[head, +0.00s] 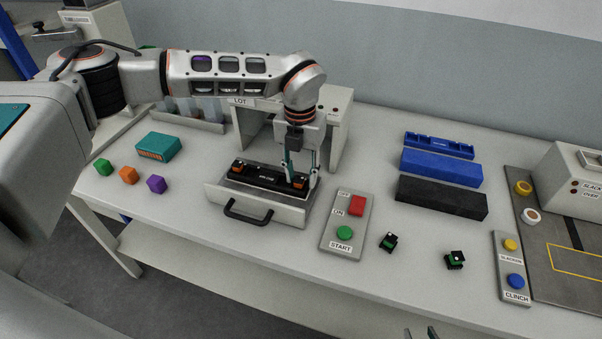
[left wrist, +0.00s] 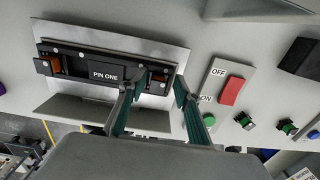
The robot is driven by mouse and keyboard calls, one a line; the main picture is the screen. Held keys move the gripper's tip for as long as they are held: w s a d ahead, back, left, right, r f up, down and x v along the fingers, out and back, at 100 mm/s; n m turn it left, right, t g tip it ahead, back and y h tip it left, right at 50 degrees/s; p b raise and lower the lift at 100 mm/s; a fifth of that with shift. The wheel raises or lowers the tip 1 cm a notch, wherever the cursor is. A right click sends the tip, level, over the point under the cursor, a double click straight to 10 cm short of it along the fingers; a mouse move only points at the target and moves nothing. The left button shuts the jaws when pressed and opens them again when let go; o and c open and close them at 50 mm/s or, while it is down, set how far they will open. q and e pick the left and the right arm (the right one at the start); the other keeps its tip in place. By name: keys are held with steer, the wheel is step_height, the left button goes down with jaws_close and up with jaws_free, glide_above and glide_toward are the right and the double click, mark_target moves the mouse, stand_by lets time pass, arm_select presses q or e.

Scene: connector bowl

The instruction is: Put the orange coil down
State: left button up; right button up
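Two small orange pieces sit at the ends of the black PIN ONE holder (head: 265,176): a left one (head: 237,168) and a right one (head: 298,184). They look like coils, in the left wrist view too, left (left wrist: 50,66) and right (left wrist: 160,77). My left gripper (head: 301,182) points down over the holder's right end. Its teal fingers, also in the left wrist view (left wrist: 160,84), stand apart on either side of the right orange coil, with visible gaps. The coil's lower part is hidden. My right gripper (head: 421,333) shows only fingertips at the bottom edge, apart and empty.
The holder lies in a grey drawer (head: 262,205) with a black handle, before a white LOT housing (head: 339,120). A START panel (head: 342,228) stands close right. Loose green, orange (head: 129,175) and purple blocks lie left by a teal box (head: 159,147).

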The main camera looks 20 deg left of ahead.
mark_target(300, 177)
arm_select(q)
steer(key=shift+r, duration=0.15)
step_height(300, 177, up, 12)
steer(key=b, duration=0.1)
stand_by(0.4)
steer(key=shift+a, duration=0.1)
